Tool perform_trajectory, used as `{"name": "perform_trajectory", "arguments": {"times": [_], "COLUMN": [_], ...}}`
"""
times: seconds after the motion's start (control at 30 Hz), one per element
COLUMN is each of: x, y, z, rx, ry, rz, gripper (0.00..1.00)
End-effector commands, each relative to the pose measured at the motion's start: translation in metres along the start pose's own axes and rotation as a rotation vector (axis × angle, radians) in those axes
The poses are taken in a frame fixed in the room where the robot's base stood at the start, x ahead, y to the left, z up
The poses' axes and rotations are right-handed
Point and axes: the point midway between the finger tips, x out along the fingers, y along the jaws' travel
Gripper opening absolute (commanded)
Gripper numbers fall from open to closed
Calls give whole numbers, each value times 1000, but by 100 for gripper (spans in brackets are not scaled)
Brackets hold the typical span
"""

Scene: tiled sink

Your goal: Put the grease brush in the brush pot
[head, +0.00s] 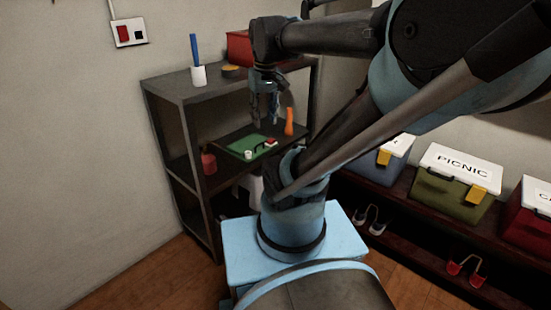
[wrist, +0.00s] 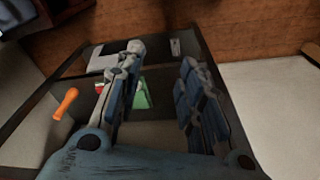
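A white pot (head: 199,76) stands on the top board of the dark shelf unit, with a blue handle (head: 194,47) upright in it. On the middle board lies a green mat (head: 243,147) with small white and red items on it; it also shows in the wrist view (wrist: 142,98). An orange item (head: 289,121), also in the wrist view (wrist: 65,103), is right of the mat. I cannot tell which item is the grease brush. My gripper (head: 265,120) hangs pointing down near the shelf's front; in the wrist view (wrist: 162,57) its fingers are apart and empty.
The shelf unit (head: 178,92) also holds a red box (head: 239,46) and a round orange-topped item (head: 231,71) on top, and a red cup (head: 209,163) lower left. At right, a low rack carries a green picnic box (head: 452,190) and other boxes, with shoes below.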

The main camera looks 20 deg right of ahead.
Motion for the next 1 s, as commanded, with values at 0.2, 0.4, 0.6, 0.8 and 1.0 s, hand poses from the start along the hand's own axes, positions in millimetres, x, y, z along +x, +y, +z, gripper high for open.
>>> {"name": "perform_trajectory", "arguments": {"times": [0.2,0.4,0.6,0.8,1.0], "x": [71,104,108,108,111], "y": [6,4,4,5,5], "z": [64,90,93,93,90], "rx": [111,158,165,165,164], "ry": [31,45,47,47,41], "rz": [11,15,16,16,16], "gripper": [35,35,35,35,35]}}
